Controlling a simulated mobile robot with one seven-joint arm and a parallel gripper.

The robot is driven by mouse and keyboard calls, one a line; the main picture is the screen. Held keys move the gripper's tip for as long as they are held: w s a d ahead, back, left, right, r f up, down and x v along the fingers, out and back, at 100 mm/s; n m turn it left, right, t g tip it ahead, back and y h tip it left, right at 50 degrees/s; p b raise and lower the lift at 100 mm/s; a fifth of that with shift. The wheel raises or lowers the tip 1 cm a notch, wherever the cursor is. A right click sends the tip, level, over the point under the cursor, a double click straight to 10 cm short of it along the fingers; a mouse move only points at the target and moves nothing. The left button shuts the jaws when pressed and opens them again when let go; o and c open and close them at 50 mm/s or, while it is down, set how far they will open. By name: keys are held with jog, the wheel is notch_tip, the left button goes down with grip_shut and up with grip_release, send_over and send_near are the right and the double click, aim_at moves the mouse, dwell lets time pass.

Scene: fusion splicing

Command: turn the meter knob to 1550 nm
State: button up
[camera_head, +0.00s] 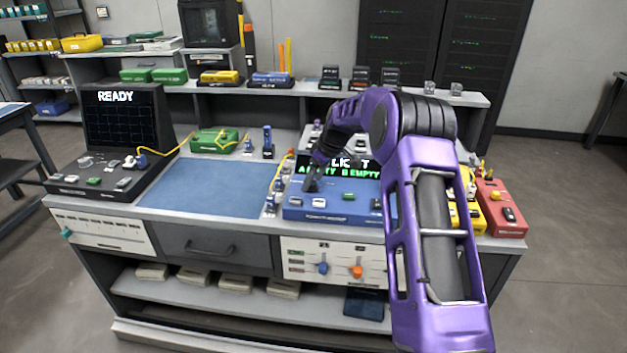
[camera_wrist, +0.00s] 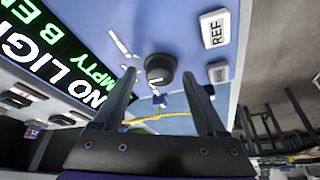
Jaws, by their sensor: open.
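The blue meter (camera_head: 335,216) sits on the bench with a lit display reading "LIGHT", "EMPTY" and "B EMPTY", partly covered by my arm. In the wrist view, its display (camera_wrist: 45,60) reads "NO LIGHT" in large letters. The dark round knob (camera_wrist: 160,69) stands on the blue face with a pale pointer mark and small white marks around it, too small to read. My gripper (camera_wrist: 159,77) is open, one finger to each side of the knob in that view. Contact cannot be told. In the head view, my gripper (camera_head: 313,184) is over the meter's left part and hides the knob.
A blue mat (camera_head: 205,186) lies left of the meter, with yellow fiber nearby. A READY unit (camera_head: 120,125) stands far left, and a red box (camera_head: 500,215) stands right.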

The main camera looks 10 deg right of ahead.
jog(key=shift+f, duration=0.1)
grip_shut()
dwell(0.4)
jog(key=shift+a+m, duration=0.1)
jog(key=shift+m, duration=0.2)
jog(key=m, duration=0.1)
jog(key=m+h, duration=0.1)
jog(key=m, duration=0.1)
jog(key=m+t, duration=0.1)
jog(key=shift+s+a+h+b, duration=0.1)
jog(key=shift+a+h+b, duration=0.2)
jog(key=shift+b, duration=0.1)
jog(key=m+h, duration=0.2)
jog(key=m, duration=0.3)
jog(key=shift+p, duration=0.35)
jog(key=shift+m, duration=0.4)
grip_release()
